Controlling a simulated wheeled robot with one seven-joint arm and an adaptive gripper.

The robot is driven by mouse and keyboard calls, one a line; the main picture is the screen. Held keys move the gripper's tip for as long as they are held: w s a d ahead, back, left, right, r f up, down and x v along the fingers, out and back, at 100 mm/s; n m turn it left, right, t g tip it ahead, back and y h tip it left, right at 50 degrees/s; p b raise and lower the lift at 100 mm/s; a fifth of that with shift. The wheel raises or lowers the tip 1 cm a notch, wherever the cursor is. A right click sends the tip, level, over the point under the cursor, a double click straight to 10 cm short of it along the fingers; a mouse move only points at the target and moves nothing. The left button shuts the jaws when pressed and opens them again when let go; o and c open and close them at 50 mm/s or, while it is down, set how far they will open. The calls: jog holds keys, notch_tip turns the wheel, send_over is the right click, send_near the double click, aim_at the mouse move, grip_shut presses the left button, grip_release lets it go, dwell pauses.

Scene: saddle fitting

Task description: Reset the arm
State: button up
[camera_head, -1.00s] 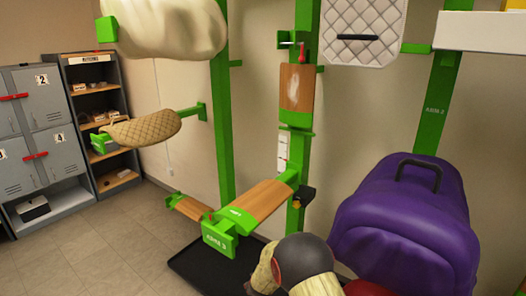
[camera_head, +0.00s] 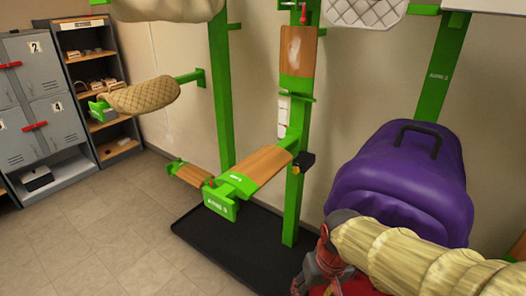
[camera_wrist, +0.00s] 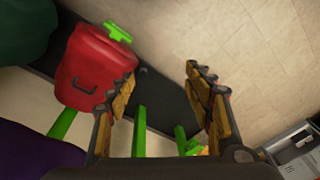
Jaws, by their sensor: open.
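My gripper (camera_head: 318,270) is low in the head view, at the end of my beige-sleeved arm, in front of the purple covered saddle. In the wrist view my gripper (camera_wrist: 160,95) has its two fingers spread wide apart with nothing between them. Behind the gap are the dark floor mat and green rack parts. The fingertips are partly hidden in the head view.
A purple covered saddle (camera_head: 400,185) with a black handle is at right. A wooden-topped green rack arm (camera_head: 255,170) stands over a black mat (camera_head: 235,250). A red covered saddle (camera_wrist: 88,65) shows in the wrist view. Lockers (camera_head: 40,100) stand left; tiled floor is clear.

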jog(key=s+d+r+t, duration=0.2)
jog(key=s+d+r, duration=0.1)
jog(key=s+r, duration=0.1)
jog(key=s+d+r+m+t+h, duration=0.1)
jog(key=s+d+r+t, duration=0.1)
jog(key=r, duration=0.5)
jog(key=shift+s+d, duration=0.85)
jog(key=shift+s, duration=0.3)
